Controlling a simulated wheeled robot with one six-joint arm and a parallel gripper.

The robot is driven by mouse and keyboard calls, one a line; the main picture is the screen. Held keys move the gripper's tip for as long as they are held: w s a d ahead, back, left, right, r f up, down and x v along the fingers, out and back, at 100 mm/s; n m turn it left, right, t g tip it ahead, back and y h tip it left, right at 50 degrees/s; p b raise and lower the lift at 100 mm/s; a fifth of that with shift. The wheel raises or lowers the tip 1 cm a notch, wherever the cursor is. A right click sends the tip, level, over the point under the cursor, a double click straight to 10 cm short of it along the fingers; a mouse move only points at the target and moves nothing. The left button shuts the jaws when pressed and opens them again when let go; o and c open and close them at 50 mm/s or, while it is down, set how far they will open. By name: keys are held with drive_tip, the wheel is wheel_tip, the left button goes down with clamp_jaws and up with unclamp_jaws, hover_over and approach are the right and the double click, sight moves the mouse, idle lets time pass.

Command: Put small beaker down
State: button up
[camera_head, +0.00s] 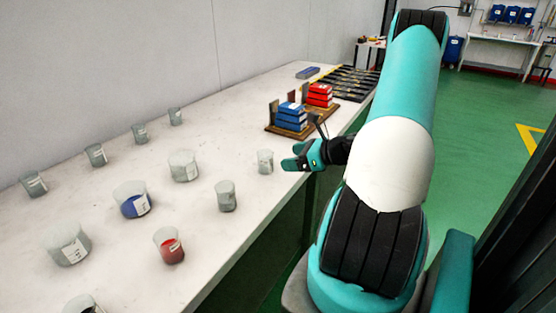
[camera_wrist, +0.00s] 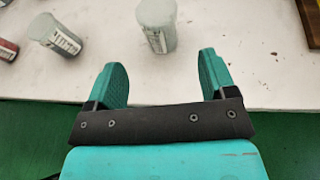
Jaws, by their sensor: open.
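A small clear beaker (camera_head: 265,162) with a pale label stands upright on the white table (camera_head: 120,285), near its front edge. My gripper (camera_head: 288,158) is just to the right of it in the head view, with a small gap between them. In the wrist view the beaker (camera_wrist: 157,30) is beyond the fingertips, roughly in line with the gap between the fingers. My gripper (camera_wrist: 163,72) is open there, with nothing between its two teal fingers.
Another beaker (camera_head: 226,196) stands nearby, and a beaker with red contents (camera_head: 168,246) is farther left. A beaker with blue contents (camera_head: 132,200) and several clear ones stand toward the wall. A wooden rack (camera_head: 275,130) with blue and red blocks is behind my gripper.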

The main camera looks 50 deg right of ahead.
drive_tip(key=w+a+r+n+g+y, duration=0.1)
drive_tip(key=a+r+n+g+y, duration=0.2)
drive_tip(key=a+n, duration=0.6)
drive_tip(key=w+a+r+n+g, duration=0.2)
drive_tip(key=a+r+n+g, duration=0.15)
drive_tip(key=a+n, duration=0.45)
drive_tip(key=w+a+r+n+g+y, duration=0.15)
drive_tip(key=a+r+n+g, duration=0.35)
drive_tip(key=a, duration=0.7)
drive_tip(key=s+a+r+n+g+h, duration=0.1)
drive_tip(key=s+a+r+n, duration=0.1)
drive_tip(key=s+a+n, duration=0.5)
drive_tip(key=s+a+r+n+h, duration=0.2)
drive_tip(key=s+a+r+n, duration=0.1)
drive_tip(key=s+a+n, duration=0.4)
drive_tip(key=s+n, duration=0.2)
drive_tip(key=n, duration=0.2)
drive_tip(key=shift+a+n+g, duration=0.2)
drive_tip(key=shift+n+g, duration=0.15)
drive_tip(key=shift+n, duration=0.05)
drive_tip(key=shift+s, duration=0.1)
